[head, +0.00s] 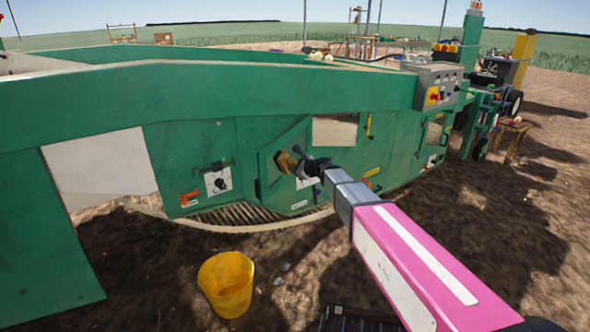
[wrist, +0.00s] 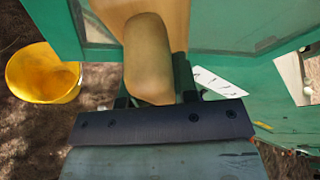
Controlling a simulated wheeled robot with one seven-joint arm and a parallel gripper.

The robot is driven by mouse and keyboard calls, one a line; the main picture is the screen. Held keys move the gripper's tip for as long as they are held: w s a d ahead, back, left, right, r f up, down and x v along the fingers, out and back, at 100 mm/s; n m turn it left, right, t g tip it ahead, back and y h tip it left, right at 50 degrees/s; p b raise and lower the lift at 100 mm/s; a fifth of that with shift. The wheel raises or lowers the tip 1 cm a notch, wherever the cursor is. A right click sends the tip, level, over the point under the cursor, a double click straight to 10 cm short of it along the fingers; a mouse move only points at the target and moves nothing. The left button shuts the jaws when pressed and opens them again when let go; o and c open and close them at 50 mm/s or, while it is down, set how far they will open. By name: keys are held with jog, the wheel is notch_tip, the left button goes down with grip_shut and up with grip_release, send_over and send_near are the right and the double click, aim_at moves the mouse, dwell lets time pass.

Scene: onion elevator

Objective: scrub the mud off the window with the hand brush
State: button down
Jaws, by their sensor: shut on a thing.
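My gripper (head: 310,166) is shut on the wooden hand brush (head: 287,162), at the green side of the machine. The wrist view shows the tan brush handle (wrist: 148,60) between the fingers of my gripper (wrist: 155,99). The bristles are hidden. Behind the brush in the wrist view is a framed greenish-grey pane, which looks like the window (wrist: 235,25). The brush covers its middle, and I cannot tell whether it touches the pane. No mud can be made out clearly on the visible part. In the head view the brush and my gripper hide most of that spot.
A yellow bucket (head: 226,284) stands on the soil below the machine, left of my arm. The green machine (head: 215,140) fills the front, with a switch panel (head: 217,182) left of the brush and a grey control box (head: 434,86) at upper right. Bare soil lies at right.

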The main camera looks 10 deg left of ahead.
jog(key=w+d, duration=0.2)
jog(key=w, duration=0.5)
jog(key=w+d, duration=0.3)
jog(key=w, duration=0.4)
jog(key=shift+w, duration=0.2)
dwell(1.1)
jog(key=shift+s, duration=0.1)
jog(key=shift+s+a, duration=0.9)
jog(key=shift+s, duration=1.5)
jog(key=shift+s+a, duration=0.9)
jog(key=shift+s, duration=1.45)
jog(key=shift+s+a, duration=0.9)
jog(key=shift+s, duration=1.5)
jog(key=s+d, duration=0.2)
jog(key=d, duration=0.3)
jog(key=shift+d, duration=0.35)
